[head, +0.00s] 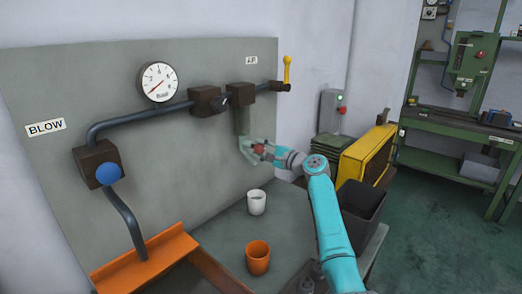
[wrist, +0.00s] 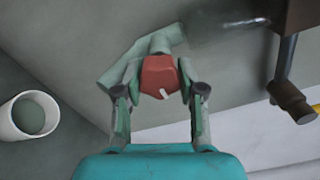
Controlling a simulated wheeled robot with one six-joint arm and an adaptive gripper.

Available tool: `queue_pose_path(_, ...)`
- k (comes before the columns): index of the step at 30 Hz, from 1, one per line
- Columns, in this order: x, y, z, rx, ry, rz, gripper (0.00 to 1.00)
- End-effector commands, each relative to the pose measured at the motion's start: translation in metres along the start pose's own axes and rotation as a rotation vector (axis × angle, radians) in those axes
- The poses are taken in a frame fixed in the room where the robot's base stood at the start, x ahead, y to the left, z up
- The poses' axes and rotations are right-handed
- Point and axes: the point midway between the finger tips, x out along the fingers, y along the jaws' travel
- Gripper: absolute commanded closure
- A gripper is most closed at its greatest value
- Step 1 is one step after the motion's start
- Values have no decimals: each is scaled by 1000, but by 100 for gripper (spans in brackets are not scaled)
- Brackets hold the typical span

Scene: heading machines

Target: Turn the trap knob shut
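The trap knob is red with a short white mark, and shows in the wrist view (wrist: 158,72) and, small, in the head view (head: 259,149). It sits at the end of the greenish trap (head: 242,121), which hangs below a brown block on the pipe. My gripper (wrist: 160,78) is around the knob, one finger on each side, and the fingers look closed against it. In the head view my gripper (head: 257,150) reaches in from the right. The knob's far side is hidden.
A white cup (head: 257,203) and an orange cup (head: 258,258) stand on the bench below. A dark bin (head: 362,212) stands to the right.

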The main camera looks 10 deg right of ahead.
Motion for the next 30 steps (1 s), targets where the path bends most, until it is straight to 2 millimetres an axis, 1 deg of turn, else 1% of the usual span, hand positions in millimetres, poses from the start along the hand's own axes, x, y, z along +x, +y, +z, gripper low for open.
queue_pose_path(8, 0, 0, 0, -29, 0, 1, 96)
queue_pose_path(14, 0, 0, 0, -125, 0, 1, 96)
queue_pose_path(20, 0, 0, 0, -288, 0, 1, 96)
queue_pose_path(30, 0, -2, 1, -611, 0, 1, 96)
